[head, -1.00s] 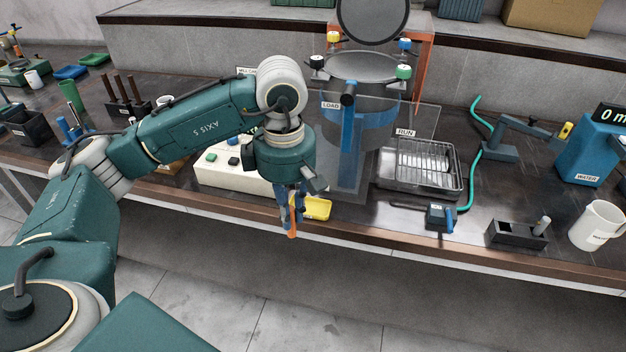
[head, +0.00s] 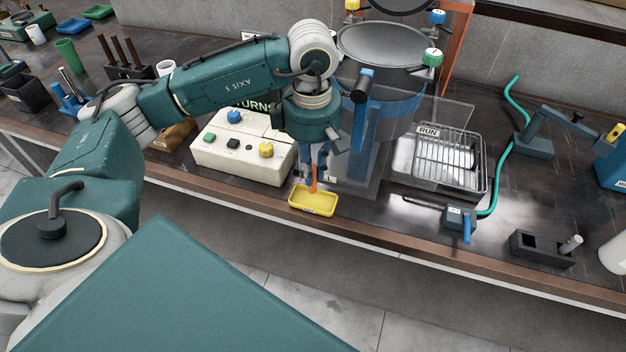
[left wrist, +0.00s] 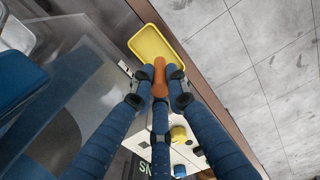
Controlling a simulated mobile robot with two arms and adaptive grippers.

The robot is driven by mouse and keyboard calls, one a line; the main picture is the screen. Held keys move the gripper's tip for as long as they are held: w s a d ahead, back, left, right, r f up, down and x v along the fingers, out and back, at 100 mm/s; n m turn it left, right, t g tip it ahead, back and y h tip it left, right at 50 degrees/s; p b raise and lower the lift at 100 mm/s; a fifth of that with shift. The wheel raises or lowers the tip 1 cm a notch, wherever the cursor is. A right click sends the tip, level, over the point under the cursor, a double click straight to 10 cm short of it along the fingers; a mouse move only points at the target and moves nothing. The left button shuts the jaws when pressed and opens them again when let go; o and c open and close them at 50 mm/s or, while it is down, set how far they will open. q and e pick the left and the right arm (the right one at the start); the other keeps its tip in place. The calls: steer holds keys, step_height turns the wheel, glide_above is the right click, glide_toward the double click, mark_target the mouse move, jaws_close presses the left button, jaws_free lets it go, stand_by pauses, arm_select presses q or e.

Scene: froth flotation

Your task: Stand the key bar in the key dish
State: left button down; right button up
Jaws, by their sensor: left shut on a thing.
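The key bar is orange (head: 313,178) and hangs roughly upright from my left gripper (head: 317,163), which is shut on its upper part. The key dish (head: 312,209) is a shallow yellow tray near the front edge of the bench. In the head view the bar's lower end overlaps the dish's back rim; I cannot tell whether it touches. In the left wrist view the orange bar (left wrist: 159,78) is between the blue fingertips (left wrist: 158,90), and its end overlaps the near side of the yellow dish (left wrist: 160,50). My right gripper is not in view.
A cream button box (head: 240,160) stands left of the dish. The blue-framed tank (head: 380,100) and a clear panel are behind it. A wire-rack tray (head: 445,160) and a small blue-handled block (head: 460,217) are to the right. The bench's front edge runs close before the dish.

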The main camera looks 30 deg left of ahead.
mark_target(313, 191)
arm_select(q)
step_height(313, 191, down, 4)
steer(key=shift+d+f+b, duration=0.1)
steer(key=shift+f+b, duration=0.1)
steer(key=shift+b, duration=0.8)
steer(key=shift+w+f, duration=0.15)
steer(key=shift+f, duration=0.05)
steer(key=shift+w+a+f, duration=0.1)
steer(key=shift+w+a, duration=0.15)
steer(key=shift+s+d+f, duration=0.15)
steer(key=shift+s, duration=0.05)
steer(key=c, duration=1.8)
jaws_free()
steer(key=shift+o, duration=0.4)
steer(key=shift+w, duration=0.1)
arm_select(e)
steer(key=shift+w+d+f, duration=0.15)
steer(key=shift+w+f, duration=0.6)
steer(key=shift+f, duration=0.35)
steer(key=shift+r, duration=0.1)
